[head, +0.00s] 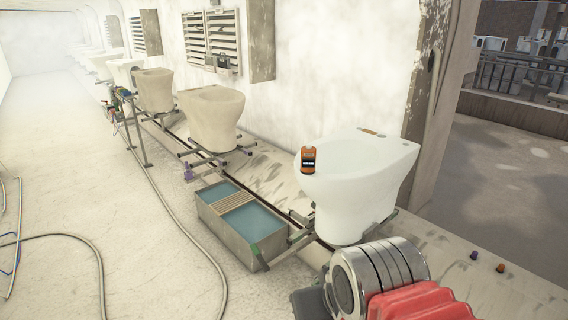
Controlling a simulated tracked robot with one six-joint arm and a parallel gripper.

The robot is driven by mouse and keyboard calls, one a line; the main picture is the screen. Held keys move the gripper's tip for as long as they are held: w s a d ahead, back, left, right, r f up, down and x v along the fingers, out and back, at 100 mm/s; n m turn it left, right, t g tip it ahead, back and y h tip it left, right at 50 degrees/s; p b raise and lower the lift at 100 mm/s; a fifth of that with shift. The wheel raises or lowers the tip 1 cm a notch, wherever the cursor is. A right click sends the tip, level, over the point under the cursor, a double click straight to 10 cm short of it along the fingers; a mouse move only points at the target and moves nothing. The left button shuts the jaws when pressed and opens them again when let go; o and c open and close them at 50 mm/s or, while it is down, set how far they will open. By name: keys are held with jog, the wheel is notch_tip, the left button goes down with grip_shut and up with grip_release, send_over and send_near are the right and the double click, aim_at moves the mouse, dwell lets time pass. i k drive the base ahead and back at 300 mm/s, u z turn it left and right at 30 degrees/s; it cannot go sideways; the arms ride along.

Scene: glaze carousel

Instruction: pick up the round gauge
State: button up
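I cannot make out a clearly round gauge in the head view. An orange hand-held meter (308,159) with a dark face rests on the left rim of the nearest white toilet bowl (355,185). It looks oblong rather than round. A small dark fitting (222,62) shows on the wall under a louvred vent, too small to tell what it is. A silver banded cylinder and a red ribbed cover, which look like part of my arm, fill the bottom right. My gripper's fingers are not in view.
A grey trough (215,228) of blue liquid stands left of the nearest bowl. Further unglazed bowls (210,118) stand on metal carriers along a floor track. Hoses (180,215) cross the open floor at left. Two small caps (501,268) lie on the ledge at right.

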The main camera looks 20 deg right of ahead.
aim_at(308, 156)
jog(key=u, duration=0.25)
jog(key=i, duration=1.5)
